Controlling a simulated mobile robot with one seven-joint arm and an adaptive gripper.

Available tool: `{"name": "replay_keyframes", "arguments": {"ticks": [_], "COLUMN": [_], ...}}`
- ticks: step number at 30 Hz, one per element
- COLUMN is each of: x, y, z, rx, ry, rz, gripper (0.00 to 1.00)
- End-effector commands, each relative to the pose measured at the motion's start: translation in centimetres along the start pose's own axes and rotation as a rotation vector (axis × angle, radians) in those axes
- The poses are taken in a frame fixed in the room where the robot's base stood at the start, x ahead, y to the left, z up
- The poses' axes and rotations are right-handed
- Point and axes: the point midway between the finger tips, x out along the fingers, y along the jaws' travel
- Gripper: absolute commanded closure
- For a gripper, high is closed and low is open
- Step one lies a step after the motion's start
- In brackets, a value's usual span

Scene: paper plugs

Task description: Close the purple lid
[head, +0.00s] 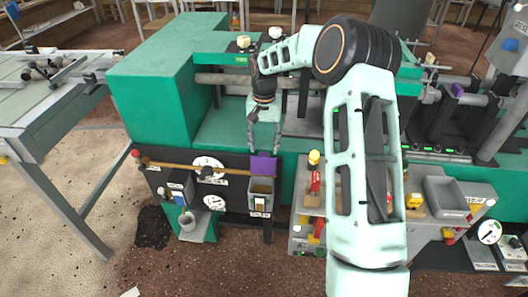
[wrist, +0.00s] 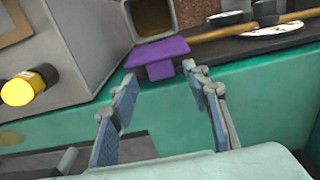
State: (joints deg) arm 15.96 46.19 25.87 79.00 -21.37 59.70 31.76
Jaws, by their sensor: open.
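The purple lid (head: 263,166) stands open at the back edge of a small grey bin (head: 261,188) on the front of the green machine. In the wrist view the purple lid (wrist: 158,54) shows a tab facing my gripper, and the bin's open mouth (wrist: 153,16) is visible beyond it. My gripper (head: 264,149) is open and empty, pointing down just above and behind the lid. In the wrist view the lid lies just ahead of and between the spread fingertips (wrist: 160,76). I cannot tell whether any finger touches it.
A brown rod (head: 190,168) runs along the dark panel left of the bin, near round white dials (head: 208,162). A grey bench (head: 345,205) with a yellow-topped bottle (head: 314,158) stands right of the bin. A tall green block (head: 150,95) rises at the left.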

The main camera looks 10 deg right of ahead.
Motion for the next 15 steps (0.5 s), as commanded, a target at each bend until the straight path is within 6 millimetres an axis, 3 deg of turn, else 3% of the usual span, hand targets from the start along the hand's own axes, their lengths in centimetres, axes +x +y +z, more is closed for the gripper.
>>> {"name": "replay_keyframes", "arguments": {"ticks": [6,15], "x": [2.4,2.8], "y": [0.0,0.0], "z": [0.0,0.0], "rx": [0.001,0.0], "ry": [0.0,0.001], "rz": [-0.001,-0.001], "gripper": [0.56,0.56]}}
